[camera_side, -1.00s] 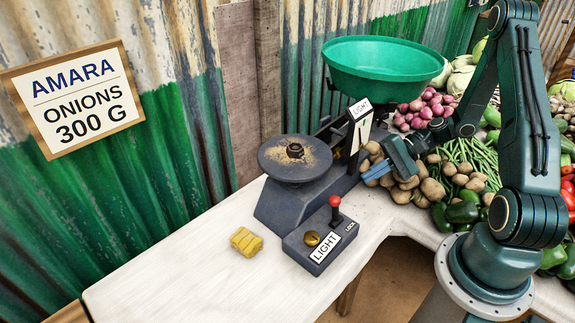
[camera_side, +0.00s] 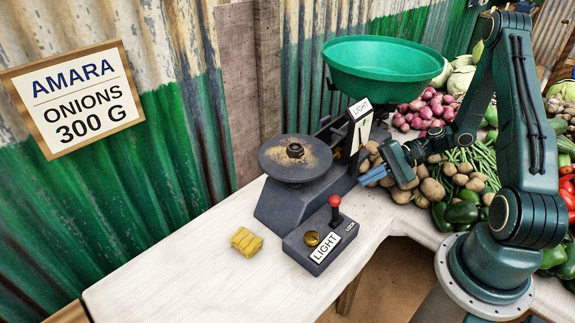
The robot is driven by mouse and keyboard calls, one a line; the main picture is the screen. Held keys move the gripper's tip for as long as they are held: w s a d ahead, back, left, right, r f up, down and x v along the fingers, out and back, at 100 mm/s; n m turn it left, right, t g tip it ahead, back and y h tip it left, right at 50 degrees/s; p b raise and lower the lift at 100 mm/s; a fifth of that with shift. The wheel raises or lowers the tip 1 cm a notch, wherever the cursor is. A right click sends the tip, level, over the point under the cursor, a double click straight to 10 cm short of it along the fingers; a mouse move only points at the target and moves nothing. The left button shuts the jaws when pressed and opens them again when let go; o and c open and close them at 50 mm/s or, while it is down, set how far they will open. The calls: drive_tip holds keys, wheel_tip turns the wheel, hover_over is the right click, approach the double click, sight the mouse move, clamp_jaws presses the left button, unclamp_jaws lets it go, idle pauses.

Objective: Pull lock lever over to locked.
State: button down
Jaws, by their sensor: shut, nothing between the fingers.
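The lock lever (camera_side: 335,207) is a short stalk with a red knob, upright on a dark box at the front of the balance. The balance (camera_side: 283,207) has a dusty dark plate (camera_side: 296,165) on the left and a green pan (camera_side: 383,66) at the back right. My gripper (camera_side: 362,180), with blue fingers, is shut and empty. It is above and right of the lever in the picture, apart from it, in front of the potatoes.
A yellow block (camera_side: 246,241) lies on the white table (camera_side: 190,275) left of the box. Potatoes (camera_side: 431,190), onions (camera_side: 432,108) and green peppers (camera_side: 461,212) crowd the right side. A sign (camera_side: 78,102) hangs on the corrugated wall. The table's left part is clear.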

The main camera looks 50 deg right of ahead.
sight(335, 211)
drive_tip(key=shift+x, duration=4.4)
